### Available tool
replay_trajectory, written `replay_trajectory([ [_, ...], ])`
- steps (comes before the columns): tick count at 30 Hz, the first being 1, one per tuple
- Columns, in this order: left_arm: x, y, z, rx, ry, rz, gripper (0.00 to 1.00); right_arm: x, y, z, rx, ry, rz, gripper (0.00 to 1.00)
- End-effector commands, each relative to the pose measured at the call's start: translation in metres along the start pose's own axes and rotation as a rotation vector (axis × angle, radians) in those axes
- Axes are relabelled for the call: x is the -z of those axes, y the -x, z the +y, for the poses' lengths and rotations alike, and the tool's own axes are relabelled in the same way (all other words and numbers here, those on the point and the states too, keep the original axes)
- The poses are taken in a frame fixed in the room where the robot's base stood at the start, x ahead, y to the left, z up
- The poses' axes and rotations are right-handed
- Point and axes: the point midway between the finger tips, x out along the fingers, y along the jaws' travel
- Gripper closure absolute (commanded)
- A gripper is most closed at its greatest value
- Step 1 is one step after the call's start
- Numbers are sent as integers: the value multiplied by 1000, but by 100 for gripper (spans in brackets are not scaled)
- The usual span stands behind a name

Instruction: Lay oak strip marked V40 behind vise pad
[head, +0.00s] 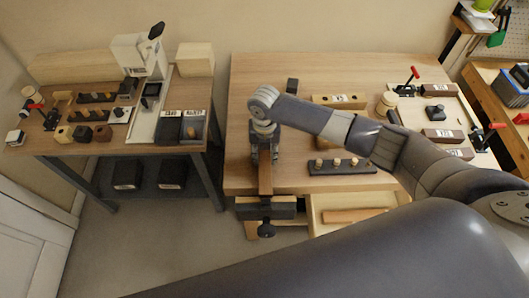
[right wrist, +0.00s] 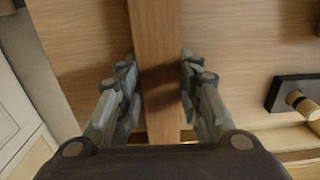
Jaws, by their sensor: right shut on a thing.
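My right gripper (head: 264,152) points down over the left part of the wooden bench and is shut on a brown wood strip (head: 265,178). In the right wrist view the strip (right wrist: 156,60) runs lengthwise between the two fingers (right wrist: 158,85). No mark is readable on it. The vise (head: 266,208), with a dark jaw and wooden pad, is at the bench's front edge, just below the strip's near end. I cannot tell whether the strip touches it. Another wood strip (head: 352,215) lies in the open drawer. My left gripper is not in view.
A dark peg holder (head: 342,167) stands right of the gripper. A pale labelled block (head: 340,101) lies behind it; several dark labelled blocks (head: 443,135) lie at the right. The open drawer (head: 313,222) juts out beside the vise. A side table (head: 165,150) stands left across a gap.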

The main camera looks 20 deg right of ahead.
Motion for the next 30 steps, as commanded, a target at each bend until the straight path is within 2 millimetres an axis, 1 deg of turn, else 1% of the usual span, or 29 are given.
replay_trajectory([
  [8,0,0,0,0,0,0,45,0,-1,0,0,1,0,98],
  [9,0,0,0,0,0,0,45,0,-1,0,0,1,0,65],
  [12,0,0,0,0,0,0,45,0,-1,0,0,1,0,44],
  [19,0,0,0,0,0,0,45,0,-1,0,0,0,0,44],
  [20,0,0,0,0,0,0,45,0,-2,0,0,0,1,41],
  [21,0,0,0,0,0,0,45,0,-1,0,0,0,1,37],
  [30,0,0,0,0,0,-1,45,0,-1,0,0,0,0,37],
])
